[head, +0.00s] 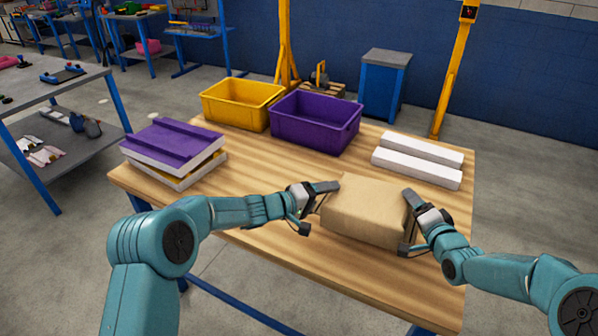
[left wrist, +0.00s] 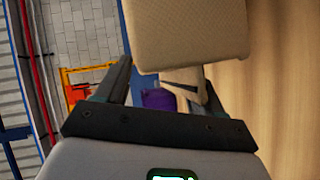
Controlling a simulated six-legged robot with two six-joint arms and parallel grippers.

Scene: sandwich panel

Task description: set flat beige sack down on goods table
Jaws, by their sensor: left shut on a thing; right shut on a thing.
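The flat beige sack (head: 366,207) is at the front right part of the wooden goods table (head: 262,170). It lies roughly level between my two grippers. My left gripper (head: 318,207) is shut on its left side, and my right gripper (head: 407,222) is shut on its right side. In the left wrist view the sack (left wrist: 188,38) shows beyond the dark fingers of my left gripper (left wrist: 165,90). I cannot tell whether the sack's underside touches the tabletop or hangs slightly above it.
Behind the sack stand a purple crate (head: 318,134) and a yellow crate (head: 238,112). Two white bars (head: 418,160) lie at the back right. Stacked purple and white panels (head: 172,147) lie at the left. Bare tabletop lies between the panels and the sack.

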